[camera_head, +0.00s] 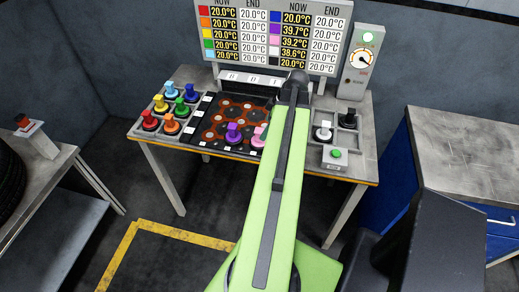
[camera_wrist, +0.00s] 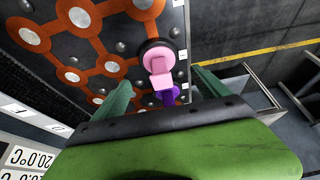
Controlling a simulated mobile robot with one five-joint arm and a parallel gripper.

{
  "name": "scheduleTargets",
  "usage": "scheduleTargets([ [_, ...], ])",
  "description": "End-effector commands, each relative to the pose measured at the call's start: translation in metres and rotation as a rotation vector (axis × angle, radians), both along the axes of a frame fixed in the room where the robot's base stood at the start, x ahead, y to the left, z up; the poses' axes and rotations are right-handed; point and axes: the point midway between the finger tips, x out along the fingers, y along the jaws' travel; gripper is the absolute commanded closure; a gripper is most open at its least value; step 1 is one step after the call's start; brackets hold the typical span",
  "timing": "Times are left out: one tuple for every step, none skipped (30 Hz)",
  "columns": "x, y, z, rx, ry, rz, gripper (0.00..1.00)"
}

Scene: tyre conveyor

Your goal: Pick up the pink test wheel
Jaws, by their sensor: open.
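The pink test wheel (camera_head: 259,136) sits on the orange-and-black board (camera_head: 212,104), at its near right part, partly hidden by my green arm. In the wrist view the pink wheel (camera_wrist: 158,62) shows a round base and a pink grip in front of my gripper. A purple wheel (camera_head: 233,134) stands just left of it in the head view; part of the purple one (camera_wrist: 171,95) shows behind the pink grip in the wrist view. My gripper (camera_wrist: 160,88) is open, its two green fingers on either side of the pink grip in the picture. Contact cannot be told.
Red, orange, green, blue and light-blue wheels stand in a rack (camera_head: 160,122) on the left. A white wheel (camera_head: 323,131) and a black one (camera_head: 348,119) stand on the right, near a green-button box (camera_head: 336,155). A temperature display (camera_head: 270,30) rises behind.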

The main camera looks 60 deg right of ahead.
Motion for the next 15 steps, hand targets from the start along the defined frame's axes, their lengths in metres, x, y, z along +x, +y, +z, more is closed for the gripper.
scheduleTargets([
  [0.004, 0.001, -0.019, 0.000, 0.000, 0.000, 0.15],
  [0.006, 0.002, -0.022, 0.001, 0.000, 0.000, 0.15],
  [0.007, 0.002, -0.025, 0.001, 0.000, 0.000, 0.15],
  [0.008, 0.003, -0.025, 0.001, 0.000, 0.000, 0.15],
  [0.009, 0.003, -0.025, 0.001, 0.000, 0.000, 0.15],
  [0.009, 0.003, -0.024, 0.001, 0.000, 0.000, 0.15],
  [0.009, 0.003, -0.023, 0.000, 0.000, -0.001, 0.15],
  [0.009, 0.003, -0.023, 0.000, 0.000, -0.001, 0.15],
  [0.010, 0.003, -0.025, 0.001, 0.000, 0.000, 0.15],
  [0.011, 0.004, -0.028, 0.001, 0.000, 0.000, 0.15],
  [0.012, 0.004, -0.031, 0.001, 0.000, 0.000, 0.15],
  [0.015, 0.005, -0.038, 0.001, 0.000, 0.000, 0.15],
  [0.017, 0.005, -0.043, 0.001, 0.000, 0.000, 0.15],
  [0.019, 0.006, -0.048, 0.001, 0.000, 0.000, 0.15],
  [0.023, 0.007, -0.055, 0.001, 0.000, 0.000, 0.15],
])
